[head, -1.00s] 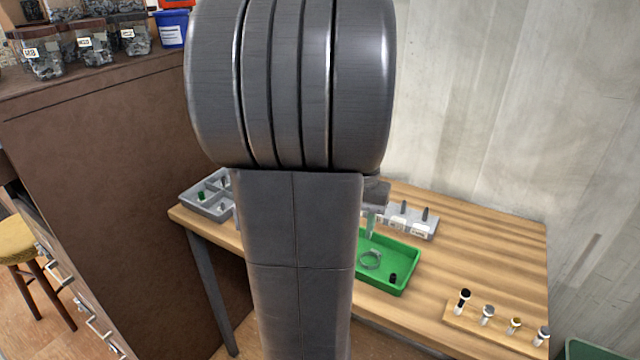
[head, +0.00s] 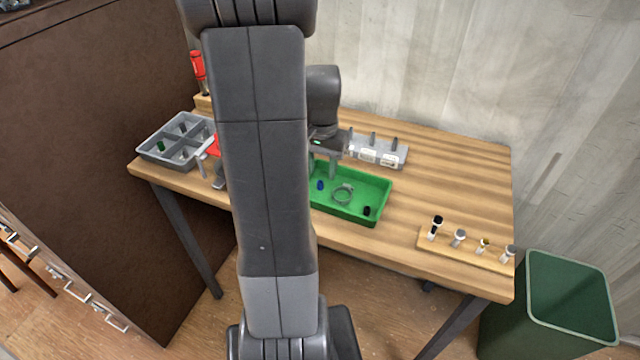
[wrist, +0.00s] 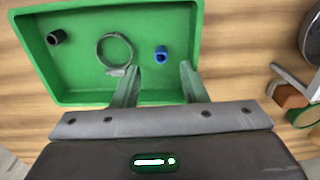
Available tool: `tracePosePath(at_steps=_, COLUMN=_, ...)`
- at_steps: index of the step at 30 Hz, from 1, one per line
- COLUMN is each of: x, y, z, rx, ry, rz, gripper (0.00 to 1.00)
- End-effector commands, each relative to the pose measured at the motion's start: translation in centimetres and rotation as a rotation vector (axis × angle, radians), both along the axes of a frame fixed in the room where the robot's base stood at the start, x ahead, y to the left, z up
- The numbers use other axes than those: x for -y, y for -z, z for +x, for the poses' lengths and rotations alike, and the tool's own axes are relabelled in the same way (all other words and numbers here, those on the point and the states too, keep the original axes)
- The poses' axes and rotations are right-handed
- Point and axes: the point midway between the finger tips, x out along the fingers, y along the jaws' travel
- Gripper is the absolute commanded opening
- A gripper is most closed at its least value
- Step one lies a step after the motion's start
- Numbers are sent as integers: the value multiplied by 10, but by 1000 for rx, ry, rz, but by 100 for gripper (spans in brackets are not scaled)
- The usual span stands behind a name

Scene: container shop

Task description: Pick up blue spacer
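The blue spacer (head: 320,185) lies in the green tray (head: 375,219), near the tray's left end in the head view. In the wrist view the blue spacer (wrist: 161,53) is inside the green tray (wrist: 45,75), just beyond the fingertips and between their lines. My gripper (wrist: 158,72) is open with nothing between its fingers. In the head view my gripper (head: 322,170) hangs over the tray, partly hidden by my arm.
A ring clamp (wrist: 114,48) and a black spacer (wrist: 56,37) share the tray. A grey divided bin (head: 160,157) stands left, a labelled grey holder (head: 390,159) behind, and a wooden rack (head: 465,250) right. The table's right side is mostly clear.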

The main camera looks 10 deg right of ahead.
Motion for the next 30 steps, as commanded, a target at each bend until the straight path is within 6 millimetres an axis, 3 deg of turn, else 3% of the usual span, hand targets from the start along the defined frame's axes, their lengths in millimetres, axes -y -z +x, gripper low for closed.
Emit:
tracePosePath(at_steps=6, x=-3, y=31, z=-2, rx=-4, ry=0, rz=1, gripper=39)
tracePosePath(at_steps=15, x=-3, y=37, z=-1, rx=-1, ry=-1, rz=1, gripper=39)
tracePosePath(at_steps=16, x=-3, y=37, z=-1, rx=-1, ry=-1, rz=1, gripper=37)
tracePosePath(at_steps=22, x=-3, y=37, z=-1, rx=-1, ry=-1, rz=1, gripper=0)
tracePosePath(at_steps=30, x=-3, y=37, z=-1, rx=-1, ry=-1, rz=1, gripper=0)
